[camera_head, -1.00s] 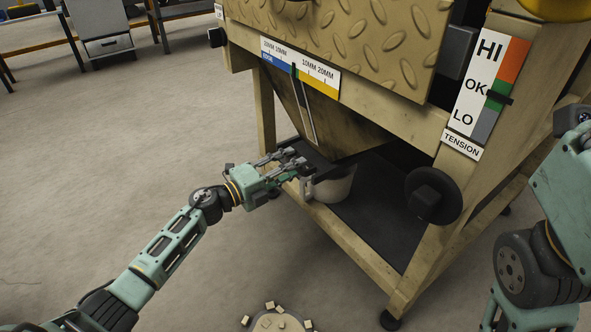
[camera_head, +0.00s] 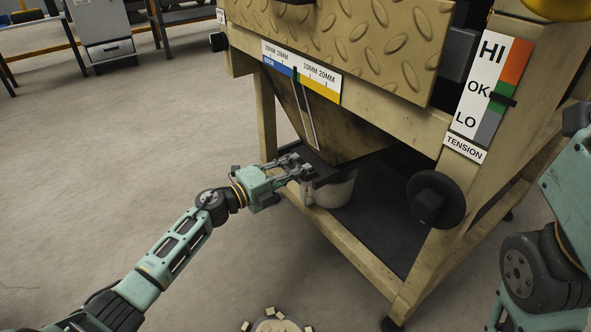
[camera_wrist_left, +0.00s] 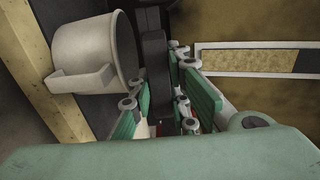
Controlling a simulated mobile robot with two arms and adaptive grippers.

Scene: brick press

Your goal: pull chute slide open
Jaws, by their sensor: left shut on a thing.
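The chute slide (camera_head: 322,168) is a dark flat piece at the bottom of the tan hopper, above a white bucket (camera_head: 338,190). My left gripper (camera_head: 303,172) reaches it from the left and is shut on its dark outer part. In the left wrist view the dark bar of the slide (camera_wrist_left: 154,65) stands between the two green fingers (camera_wrist_left: 158,110). The fingers hide part of the slide, so I cannot tell how far open it is. My right gripper is out of view; only part of my right arm shows at the right edge.
The bucket (camera_wrist_left: 85,55) is close beside the left fingers, on the machine's dark lower shelf (camera_head: 385,215). A wooden frame rail (camera_head: 340,235) runs below. A black round knob (camera_head: 435,200) is to the right. Open floor (camera_head: 150,130) lies to the left.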

